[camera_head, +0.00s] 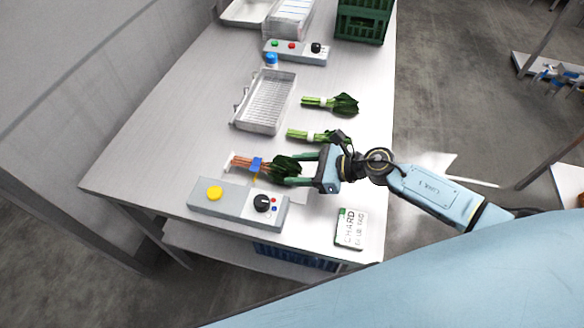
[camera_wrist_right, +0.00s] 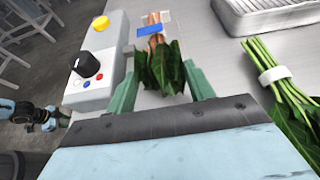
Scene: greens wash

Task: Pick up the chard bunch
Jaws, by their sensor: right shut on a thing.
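The chard bunch (camera_head: 285,166) lies on the metal table with orange-pink stems to the left, a blue band around them and dark green leaves to the right. My right gripper (camera_head: 293,168) comes in from the right and is shut on the leafy part. In the right wrist view the chard bunch (camera_wrist_right: 160,66) sits between the green fingers of my right gripper (camera_wrist_right: 160,82), leaves toward the palm. Whether the bunch touches the table there is hard to tell.
Two green bunches with white bands (camera_head: 315,135) (camera_head: 332,103) lie behind. A wire tray (camera_head: 240,124) stands farther back. A control box (camera_head: 237,203) with a yellow button is close in front.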

